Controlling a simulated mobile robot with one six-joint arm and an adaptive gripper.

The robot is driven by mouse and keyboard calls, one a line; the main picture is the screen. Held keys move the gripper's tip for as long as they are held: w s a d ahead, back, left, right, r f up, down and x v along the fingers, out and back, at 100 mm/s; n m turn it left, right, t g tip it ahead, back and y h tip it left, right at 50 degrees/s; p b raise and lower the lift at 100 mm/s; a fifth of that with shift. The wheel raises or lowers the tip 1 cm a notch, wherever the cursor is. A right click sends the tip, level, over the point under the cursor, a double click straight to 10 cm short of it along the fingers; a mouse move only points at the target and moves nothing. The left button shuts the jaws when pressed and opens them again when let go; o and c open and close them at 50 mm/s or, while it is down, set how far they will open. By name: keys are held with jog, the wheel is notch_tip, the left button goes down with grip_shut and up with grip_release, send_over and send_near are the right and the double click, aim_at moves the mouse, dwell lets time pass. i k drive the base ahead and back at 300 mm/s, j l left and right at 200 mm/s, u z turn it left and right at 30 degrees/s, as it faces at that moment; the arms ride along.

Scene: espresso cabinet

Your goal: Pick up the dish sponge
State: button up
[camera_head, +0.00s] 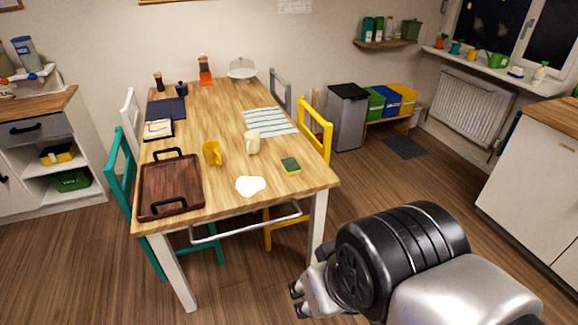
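The dish sponge (290,166) is a small block with a dark green top and a yellow side. It lies flat near the right front corner of the wooden table (225,116). My gripper (297,300) shows at the bottom of the head view, in front of the table and below the sponge in the picture. Two dark fingertips are visible with a gap between them, and no object shows in the gap. My wrist hides much of the gripper.
A white spill-like patch (250,186), a cream cup (253,142), a yellow mug (212,153) and a brown tray (171,185) are left of the sponge. A yellow chair (316,130) stands at the table's right side. A metal rail (246,222) runs along the front edge.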

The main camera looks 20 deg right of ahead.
aim_at(291, 167)
jog(key=i+l, duration=0.3)
jog(key=i, duration=0.2)
jog(key=i+l, duration=0.3)
jog(key=i, duration=0.2)
jog(key=i+l, duration=0.25)
jog(key=i, duration=0.25)
jog(key=i+l, duration=0.3)
jog(key=i, duration=0.15)
